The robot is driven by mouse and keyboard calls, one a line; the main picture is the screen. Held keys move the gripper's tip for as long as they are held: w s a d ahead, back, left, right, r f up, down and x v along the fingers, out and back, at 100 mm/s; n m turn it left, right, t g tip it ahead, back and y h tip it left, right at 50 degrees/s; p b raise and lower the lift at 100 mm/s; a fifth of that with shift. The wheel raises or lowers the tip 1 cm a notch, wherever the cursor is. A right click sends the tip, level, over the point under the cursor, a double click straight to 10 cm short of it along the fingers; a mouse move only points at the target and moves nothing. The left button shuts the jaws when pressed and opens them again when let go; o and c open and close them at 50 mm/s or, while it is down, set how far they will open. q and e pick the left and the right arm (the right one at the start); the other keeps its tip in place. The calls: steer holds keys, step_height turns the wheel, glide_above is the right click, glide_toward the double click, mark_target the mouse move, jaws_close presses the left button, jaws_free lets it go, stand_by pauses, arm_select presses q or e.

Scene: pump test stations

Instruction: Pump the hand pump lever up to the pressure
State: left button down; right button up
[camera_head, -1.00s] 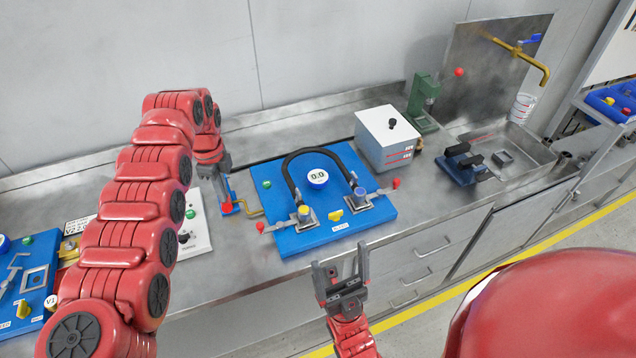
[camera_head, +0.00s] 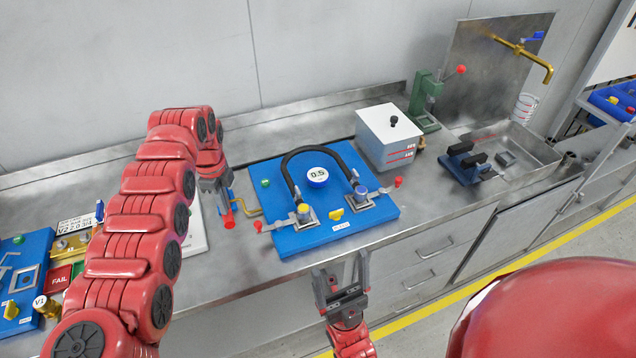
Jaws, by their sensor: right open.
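My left gripper (camera_head: 222,203) points down at the left edge of the blue test board (camera_head: 285,242). It appears shut on the red grip of the hand pump lever (camera_head: 228,220). The gripper and arm hide most of the pump; a brass pipe (camera_head: 247,211) runs from it to the board. The round gauge (camera_head: 317,175) on the board reads 0.5. A black hose (camera_head: 311,150) arches over the gauge between two clamped fittings. My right gripper (camera_head: 341,284) is open and empty in front of the bench edge.
A white box (camera_head: 385,140) with a black knob and a green lever press (camera_head: 426,100) stand right of the board. A sink basin (camera_head: 515,150) is further right. Another blue board (camera_head: 30,260) with a red FAIL sign (camera_head: 58,280) lies at the left.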

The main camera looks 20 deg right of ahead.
arm_select(q)
steer(key=shift+f+b, duration=0.45)
steer(key=shift+f, duration=0.35)
steer(key=shift+r, duration=0.85)
step_height(320, 180, up, 4)
steer(key=shift+r+p, duration=0.1)
steer(key=shift+p, duration=0.45)
step_height(320, 180, up, 3)
steer(key=shift+r+p, duration=0.1)
steer(key=shift+p, duration=0.55)
